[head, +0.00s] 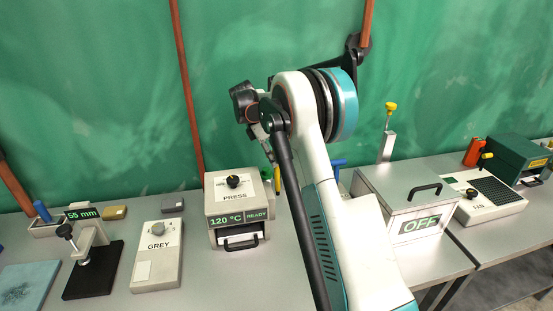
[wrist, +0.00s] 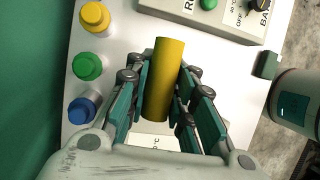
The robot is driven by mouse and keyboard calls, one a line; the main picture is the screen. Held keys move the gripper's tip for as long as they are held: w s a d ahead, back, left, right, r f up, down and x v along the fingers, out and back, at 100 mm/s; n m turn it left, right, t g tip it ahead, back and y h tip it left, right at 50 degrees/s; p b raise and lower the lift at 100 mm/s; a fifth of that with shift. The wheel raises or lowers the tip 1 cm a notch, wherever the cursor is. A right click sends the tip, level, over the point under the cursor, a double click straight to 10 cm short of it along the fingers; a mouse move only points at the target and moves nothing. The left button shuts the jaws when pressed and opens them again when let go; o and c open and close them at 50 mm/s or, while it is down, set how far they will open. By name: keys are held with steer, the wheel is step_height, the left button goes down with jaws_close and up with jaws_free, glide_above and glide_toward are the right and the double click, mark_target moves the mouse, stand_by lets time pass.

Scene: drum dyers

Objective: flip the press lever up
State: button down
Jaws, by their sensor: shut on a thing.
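In the wrist view a plain yellow cylinder (wrist: 163,78) stands lengthwise between the teal finger pads of my gripper (wrist: 163,95). My gripper is shut on it, a pad against each side. The press (head: 232,205) is a beige box on the bench in the head view, with a black top knob and a display reading 120 °C READY. A thin yellow bar (head: 277,180), seemingly its lever grip, shows at the press's right side, partly hidden by my arm. My fingers cannot be made out in the head view. The lever's base is hidden.
In the wrist view yellow (wrist: 95,16), green (wrist: 87,66) and blue (wrist: 82,110) round knobs line the left, and a control box (wrist: 215,12) lies above. A grey box reading OFF (head: 410,205) stands right of my arm; the GREY device (head: 157,262) stands left.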

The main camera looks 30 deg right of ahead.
steer(key=shift+w, duration=0.35)
steer(key=shift+w+g, duration=0.1)
steer(key=shift+g, duration=0.2)
steer(key=c, duration=1.8)
jaws_free()
steer(key=o, duration=0.9)
steer(key=shift+w+d+f, duration=0.2)
steer(key=shift+w+f, duration=0.1)
steer(key=shift+w, duration=0.15)
steer(key=shift+s+a+r, duration=0.1)
steer(key=shift+s+r, duration=0.1)
steer(key=shift+s, duration=0.05)
steer(key=v, duration=1.2)
steer(key=shift+w, duration=0.1)
